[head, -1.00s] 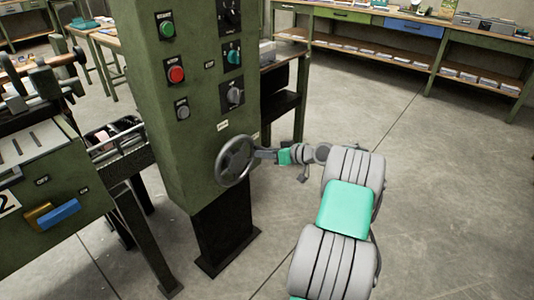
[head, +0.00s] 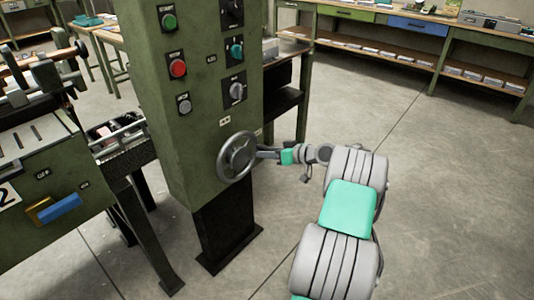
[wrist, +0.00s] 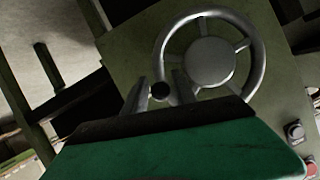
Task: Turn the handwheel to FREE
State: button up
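The grey metal handwheel (head: 237,158) is mounted low on the front of the green machine column (head: 195,140). In the wrist view the wheel (wrist: 254,52) shows its round hub, spokes and rim. A dark round knob (wrist: 160,92) sits by the lower left of its rim. My gripper (head: 264,153) is at the right side of the wheel in the head view. In the wrist view my gripper (wrist: 162,84) has its two fingers apart, one on each side of the knob. I see no clear contact between fingers and knob. No FREE mark is readable.
Above the wheel are a green button (head: 169,20), a red button (head: 178,68) and several dials. A machine with a blue handle (head: 60,208) stands at the left. A long workbench (head: 400,50) runs along the back. The floor right of the column is open.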

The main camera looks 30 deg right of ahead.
jog(key=shift+o, duration=0.8)
jog(key=shift+r, duration=0.1)
jog(key=p+v, duration=0.1)
jog(key=v, duration=0.6)
jog(key=shift+s, duration=0.4)
jog(key=shift+d+r, duration=0.1)
